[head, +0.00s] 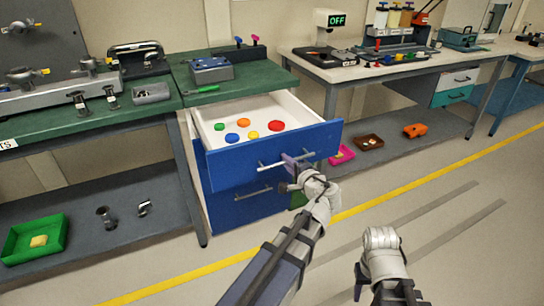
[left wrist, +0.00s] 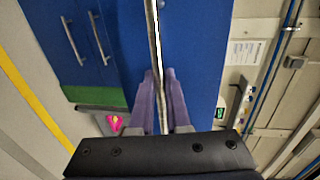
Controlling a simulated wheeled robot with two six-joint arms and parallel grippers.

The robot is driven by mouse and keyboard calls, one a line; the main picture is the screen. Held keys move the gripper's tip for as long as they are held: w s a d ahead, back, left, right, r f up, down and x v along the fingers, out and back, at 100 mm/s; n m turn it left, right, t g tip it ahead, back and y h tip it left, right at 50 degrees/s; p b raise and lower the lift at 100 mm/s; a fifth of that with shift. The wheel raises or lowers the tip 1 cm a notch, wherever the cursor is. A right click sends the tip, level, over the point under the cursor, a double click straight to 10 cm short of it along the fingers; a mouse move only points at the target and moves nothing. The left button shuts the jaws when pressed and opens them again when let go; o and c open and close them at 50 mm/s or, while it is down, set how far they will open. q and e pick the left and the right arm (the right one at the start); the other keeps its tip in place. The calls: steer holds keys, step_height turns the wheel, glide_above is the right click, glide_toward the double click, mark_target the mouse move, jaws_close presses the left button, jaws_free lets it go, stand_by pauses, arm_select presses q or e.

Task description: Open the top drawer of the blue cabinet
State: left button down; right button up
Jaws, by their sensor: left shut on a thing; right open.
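The blue cabinet (head: 249,211) stands under a green bench top. Its top drawer (head: 235,172) is pulled well out, with several red, orange, yellow and blue discs on its white floor. My left gripper (head: 295,162) is shut on the drawer's silver bar handle (head: 270,167). In the left wrist view the purple fingers (left wrist: 161,100) sit on both sides of the handle bar (left wrist: 154,40). A lower drawer with its own handle (head: 252,194) is closed. My right gripper (head: 360,281) is low at the front, away from the cabinet; its fingers are hardly visible.
A grey box (head: 211,70) and a green screwdriver (head: 202,90) lie on the green bench top (head: 258,75). A pink tray (head: 342,155), a brown tray (head: 369,142) and an orange object (head: 415,131) are on the shelf at right. The floor in front is clear.

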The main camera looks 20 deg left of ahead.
arm_select(q)
steer(key=f+v, duration=0.1)
steer(key=v, duration=0.5)
arm_select(e)
steer(key=shift+s, duration=0.45)
arm_select(q)
steer(key=shift+s+d, duration=0.1)
steer(key=c, duration=0.9)
jaws_free()
arm_select(e)
steer(key=shift+d, duration=0.1)
